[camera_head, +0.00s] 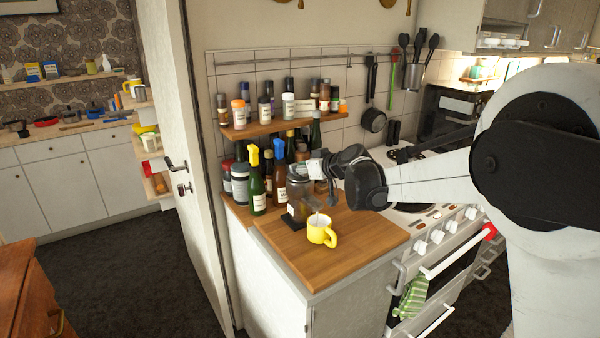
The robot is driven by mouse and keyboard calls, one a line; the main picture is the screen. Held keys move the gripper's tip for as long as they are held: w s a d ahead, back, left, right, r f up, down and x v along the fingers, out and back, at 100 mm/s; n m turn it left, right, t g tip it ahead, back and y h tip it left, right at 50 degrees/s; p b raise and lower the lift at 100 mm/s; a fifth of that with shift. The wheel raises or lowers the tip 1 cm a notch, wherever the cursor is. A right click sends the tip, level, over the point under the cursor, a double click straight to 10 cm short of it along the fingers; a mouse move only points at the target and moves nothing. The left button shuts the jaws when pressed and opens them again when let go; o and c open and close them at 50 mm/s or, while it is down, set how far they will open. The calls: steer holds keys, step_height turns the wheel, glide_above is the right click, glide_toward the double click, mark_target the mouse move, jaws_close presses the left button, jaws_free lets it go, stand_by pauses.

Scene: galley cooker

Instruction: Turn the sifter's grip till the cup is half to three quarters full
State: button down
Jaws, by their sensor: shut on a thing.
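The yellow cup (317,235) stands upright on the wooden worktop, its handle to the right. Something pale shows in its mouth, but I cannot tell how full it is. Just behind it is a dark, see-through container with a pale label (297,208), which looks like the sifter. My gripper (313,169) reaches in from the right at the top of this container and is shut on what seems to be the sifter's grip. The grip is mostly hidden by the fingers and too small to make out.
Several bottles, including a green one with a yellow top (256,185), crowd the worktop (345,256) behind and left. A shelf (262,131) of jars hangs above. The cooker (440,225) is right. The worktop's front is clear.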

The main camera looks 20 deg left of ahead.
steer(key=shift+m+t+h, duration=0.5)
steer(key=shift+m, duration=0.1)
steer(key=shift+b, duration=0.3)
steer(key=c, duration=1.6)
jaws_free()
steer(key=shift+t, duration=0.3)
steer(key=v, duration=1.2)
steer(key=shift+r, duration=0.15)
